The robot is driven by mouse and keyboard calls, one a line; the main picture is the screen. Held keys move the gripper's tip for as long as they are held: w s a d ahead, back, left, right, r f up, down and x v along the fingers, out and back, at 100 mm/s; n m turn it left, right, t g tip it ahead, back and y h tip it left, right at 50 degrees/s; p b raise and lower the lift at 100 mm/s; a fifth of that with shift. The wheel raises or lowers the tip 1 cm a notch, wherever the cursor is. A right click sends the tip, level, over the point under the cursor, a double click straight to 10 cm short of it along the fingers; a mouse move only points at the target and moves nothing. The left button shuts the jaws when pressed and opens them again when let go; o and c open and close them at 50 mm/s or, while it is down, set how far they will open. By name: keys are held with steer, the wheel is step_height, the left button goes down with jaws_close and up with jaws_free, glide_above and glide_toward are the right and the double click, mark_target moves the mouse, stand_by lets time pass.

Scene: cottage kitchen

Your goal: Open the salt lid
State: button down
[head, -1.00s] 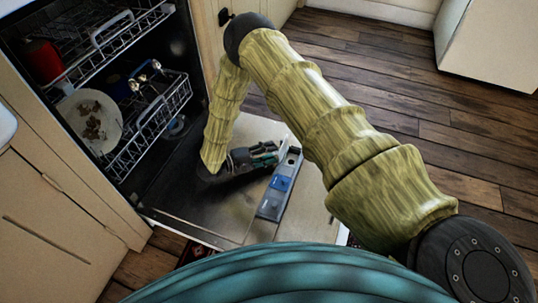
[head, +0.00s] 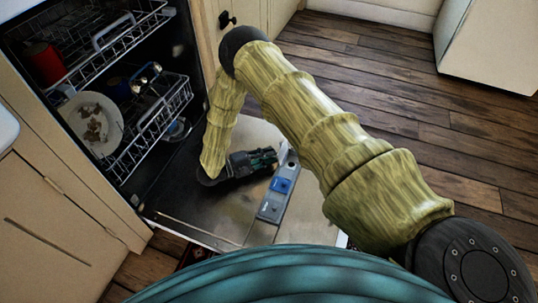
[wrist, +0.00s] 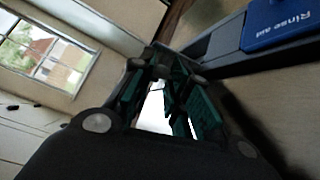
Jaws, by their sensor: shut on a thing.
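The dishwasher door (head: 215,215) lies folded down flat. A grey dispenser strip (head: 268,209) is set along its inner face, with a blue rinse aid lid (head: 281,185); this blue lid also shows at the top right of the wrist view (wrist: 285,22). A pale, raised lid (head: 283,151) shows at the far end of the strip, by my fingertips. My gripper (head: 272,157) is low over the door, lying nearly level. Its fingers are shut on the pale lid, and a white patch of it (wrist: 153,108) shows between them in the wrist view. The lid's hinge is hidden.
The lower rack (head: 150,120) is pulled partly out, with a dirty plate (head: 93,122) in it. A red cup (head: 45,62) sits in the upper rack. Wooden floor (head: 440,110) is clear to the right.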

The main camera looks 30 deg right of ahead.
steer(key=shift+f, duration=0.15)
steer(key=c, duration=1.3)
jaws_free()
steer(key=shift+c, duration=0.2)
steer(key=a, duration=0.8)
steer(key=w+a, duration=0.1)
steer(key=a, duration=0.3)
steer(key=shift+r, duration=0.3)
